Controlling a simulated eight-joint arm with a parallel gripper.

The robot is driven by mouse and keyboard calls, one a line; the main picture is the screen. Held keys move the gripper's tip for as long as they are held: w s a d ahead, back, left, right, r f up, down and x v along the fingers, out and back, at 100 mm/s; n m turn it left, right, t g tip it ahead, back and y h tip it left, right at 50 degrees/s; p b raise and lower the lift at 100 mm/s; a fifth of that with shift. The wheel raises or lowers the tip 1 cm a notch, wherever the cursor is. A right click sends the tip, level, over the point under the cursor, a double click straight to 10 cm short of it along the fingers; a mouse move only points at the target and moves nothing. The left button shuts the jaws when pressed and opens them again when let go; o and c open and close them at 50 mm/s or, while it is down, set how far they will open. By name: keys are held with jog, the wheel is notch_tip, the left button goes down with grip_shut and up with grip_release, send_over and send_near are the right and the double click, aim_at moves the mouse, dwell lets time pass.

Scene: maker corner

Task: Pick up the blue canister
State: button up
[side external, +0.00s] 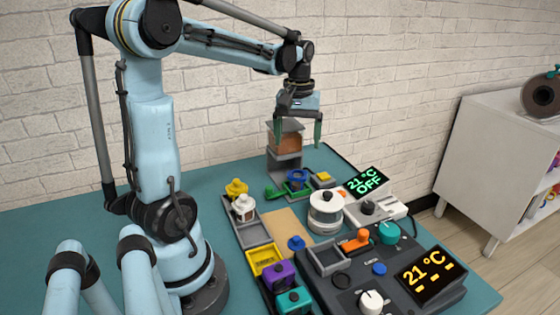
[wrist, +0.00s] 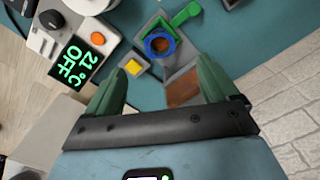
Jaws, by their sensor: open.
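The blue canister (side external: 297,175) appears as an open, round, blue-rimmed container beside a green piece (side external: 275,192) at the back of the table. In the wrist view, the blue canister (wrist: 160,43) is seen from above with brown matter inside, and the green piece (wrist: 187,13) is beside it. My gripper (side external: 298,143) is above it, pointing down, its fingers apart with nothing between them. In the wrist view, the canister lies just beyond my gripper's fingertips (wrist: 160,68). A blue knobbed lid-like piece (side external: 296,243) rests on a tan board (side external: 285,222).
A grey dispenser (side external: 285,165) with a brown-filled box stands close behind my gripper. A yellow-buttoned block (side external: 323,178), a 21 °C OFF display (side external: 366,182) and a white round pot (side external: 326,212) are near.

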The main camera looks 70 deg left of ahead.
send_over(297, 174)
jog(key=s+d, duration=0.1)
jog(key=d, duration=0.1)
jog(key=f, duration=0.6)
jog(key=shift+s+f, duration=0.2)
jog(key=shift+f, duration=0.2)
jog(key=shift+w+a+f, duration=0.1)
jog(key=shift+w+f, duration=0.05)
jog(key=shift+f, duration=1.2)
jog(key=shift+w+a+f, duration=0.1)
jog(key=shift+w+f, duration=0.05)
jog(key=shift+f, duration=1.15)
jog(key=c, duration=1.2)
jog(key=shift+c, duration=0.2)
jog(key=shift+r, duration=0.15)
